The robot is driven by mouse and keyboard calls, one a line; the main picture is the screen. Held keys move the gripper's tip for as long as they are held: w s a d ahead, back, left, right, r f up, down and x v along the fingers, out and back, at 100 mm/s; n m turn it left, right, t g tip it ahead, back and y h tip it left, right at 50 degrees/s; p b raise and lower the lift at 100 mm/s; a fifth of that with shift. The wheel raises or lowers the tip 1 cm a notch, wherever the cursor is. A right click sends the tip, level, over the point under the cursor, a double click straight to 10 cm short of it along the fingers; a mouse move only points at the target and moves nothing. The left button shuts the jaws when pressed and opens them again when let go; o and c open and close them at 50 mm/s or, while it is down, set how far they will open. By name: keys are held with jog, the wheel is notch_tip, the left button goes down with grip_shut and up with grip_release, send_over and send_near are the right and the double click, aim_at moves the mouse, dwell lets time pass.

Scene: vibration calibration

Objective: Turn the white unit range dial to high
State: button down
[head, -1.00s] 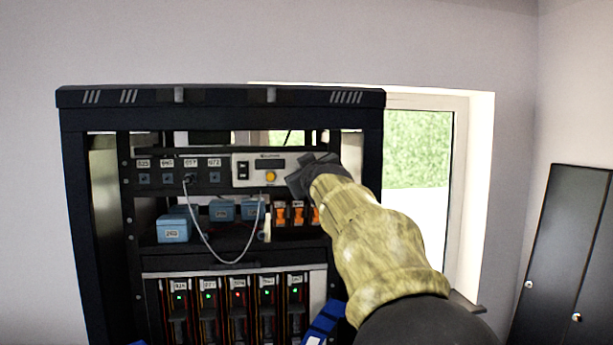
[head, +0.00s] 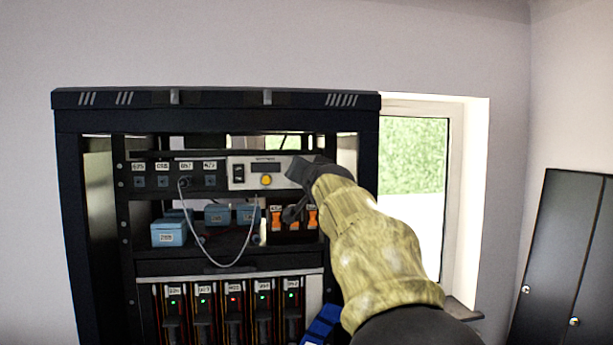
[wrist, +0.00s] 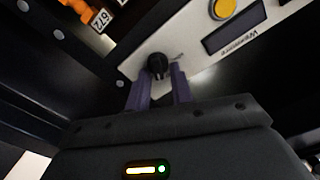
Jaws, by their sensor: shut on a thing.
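The white unit (head: 238,173) sits in the upper part of the rack, with a dark switch, a small dark display and a yellow button (head: 266,181) on its face. My gripper (head: 305,175) covers its right end in the head view. In the wrist view the white unit (wrist: 192,42) shows at an angle with its black range dial (wrist: 158,66). The two purple fingers of my gripper (wrist: 159,82) are shut on the dial, one on each side. Small lettering beside the dial is too blurred to read. The dial is hidden in the head view.
The black rack (head: 215,100) holds a socket panel with a grey cable (head: 253,225), blue boxes (head: 168,233) and orange-fronted parts (head: 276,217) below the unit. Lit modules (head: 202,302) stand lower down. A window (head: 415,155) is behind on the right, and a dark cabinet (head: 562,260) stands farther right.

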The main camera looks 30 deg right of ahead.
jog(key=m, duration=0.6)
jog(key=shift+d+f+m, duration=0.2)
jog(key=shift+f+m, duration=0.1)
jog(key=shift+f, duration=0.05)
jog(key=c, duration=1.2)
grip_release()
jog(key=shift+c, duration=0.2)
jog(key=shift+s+r, duration=0.1)
jog(key=shift+s, duration=0.05)
jog(key=b+v, duration=0.3)
jog(key=v, duration=1.4)
jog(key=shift+b, duration=0.4)
jog(key=shift+s, duration=0.1)
